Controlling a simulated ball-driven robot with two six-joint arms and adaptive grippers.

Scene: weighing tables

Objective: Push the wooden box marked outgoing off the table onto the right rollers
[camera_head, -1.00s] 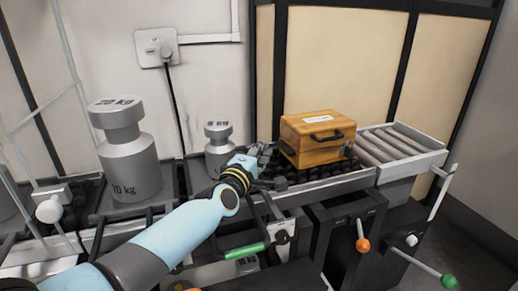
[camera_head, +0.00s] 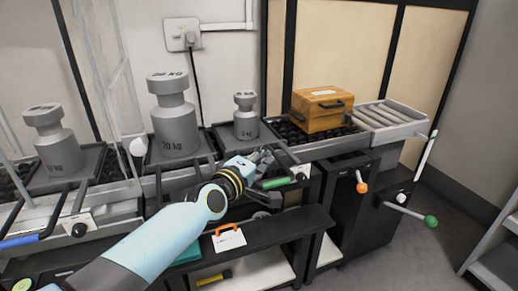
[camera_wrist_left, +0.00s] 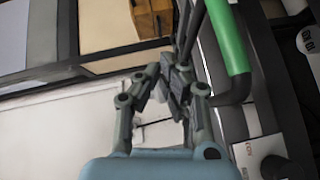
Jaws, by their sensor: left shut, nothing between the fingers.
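The wooden box (camera_head: 322,110), orange-brown with a pale label on top and a dark handle on its front, sits on the black ball table (camera_head: 285,131). It is just left of the right rollers (camera_head: 393,114), at their near end. My left gripper (camera_head: 266,156) is shut and empty, in front of and left of the box, apart from it, near the green-handled lever. In the left wrist view the shut fingers (camera_wrist_left: 176,78) show below the box (camera_wrist_left: 152,17), which is cut off at the top edge. My right gripper is not in view.
Grey weights, one marked 20 kg (camera_head: 174,125) and a smaller one (camera_head: 246,118), stand left of the box. A green lever (camera_head: 277,183) is close to my left gripper; orange (camera_head: 361,187) and green (camera_head: 431,221) knobs stick out at right. The rollers are empty.

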